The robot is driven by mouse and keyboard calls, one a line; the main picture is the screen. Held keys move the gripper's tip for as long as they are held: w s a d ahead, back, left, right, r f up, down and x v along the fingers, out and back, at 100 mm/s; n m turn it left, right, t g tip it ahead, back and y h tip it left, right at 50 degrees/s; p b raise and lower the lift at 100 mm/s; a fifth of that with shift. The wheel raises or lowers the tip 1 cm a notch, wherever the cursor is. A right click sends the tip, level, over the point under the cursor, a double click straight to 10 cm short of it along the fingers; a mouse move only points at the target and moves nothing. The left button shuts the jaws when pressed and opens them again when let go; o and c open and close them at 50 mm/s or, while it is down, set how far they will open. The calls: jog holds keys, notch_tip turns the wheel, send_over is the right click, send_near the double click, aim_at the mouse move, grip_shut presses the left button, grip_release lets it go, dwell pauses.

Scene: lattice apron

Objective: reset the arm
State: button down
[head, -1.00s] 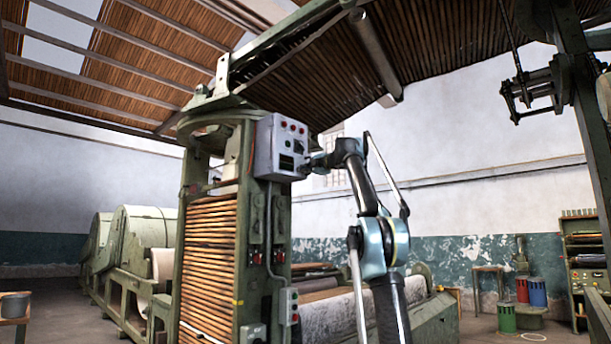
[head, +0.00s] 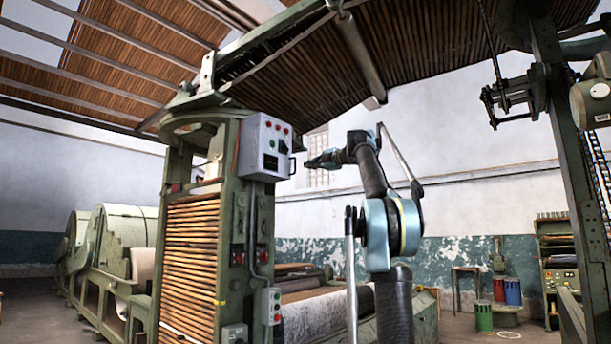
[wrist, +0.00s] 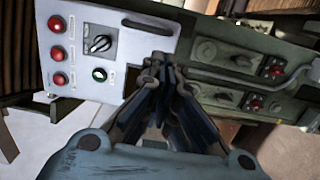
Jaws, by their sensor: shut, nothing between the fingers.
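My gripper (head: 308,163) is at the end of my raised arm in the head view, just right of the grey control box (head: 267,147) on the green machine post. A gap shows between the gripper and the box. In the wrist view my gripper (wrist: 162,62) has its fingers together with nothing between them.
The green post (head: 232,210) with wooden slats stands left of my arm. A smaller button box (head: 271,306) is low on it. A fabric roll (head: 320,312) lies behind my arm. Colored drums (head: 513,292) stand at the far right. Open air lies right of my arm.

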jog(key=shift+s+d, duration=0.15)
jog(key=s+d+f+m+t+h, duration=0.3)
jog(key=d+f+m+t+h, duration=0.2)
jog(key=d+f+m+h, duration=0.65)
jog(key=s+d+f+m+g+h, duration=0.25)
jog(key=s+f+m, duration=0.25)
jog(key=f, duration=0.5)
jog(key=s+d+f+m+g+h, duration=0.2)
jog(key=s+d+f+m, duration=0.3)
jog(key=f, duration=0.5)
jog(key=s+a+f+m+g+y, duration=0.1)
jog(key=s+a+f+g, duration=0.2)
jog(key=s+f, duration=0.9)
jog(key=s+a+f+m+g+y, duration=0.1)
jog(key=s+a+f+g, duration=0.3)
jog(key=s+f, duration=0.9)
jog(key=s+a+f+m+g+y, duration=0.2)
jog(key=s+f+g, duration=0.3)
jog(key=s+f, duration=0.8)
notch_tip(320, 180, down, 14)
jog(key=shift+s+a+r, duration=0.15)
jog(key=shift+s+a, duration=0.1)
jog(key=shift+a, duration=0.4)
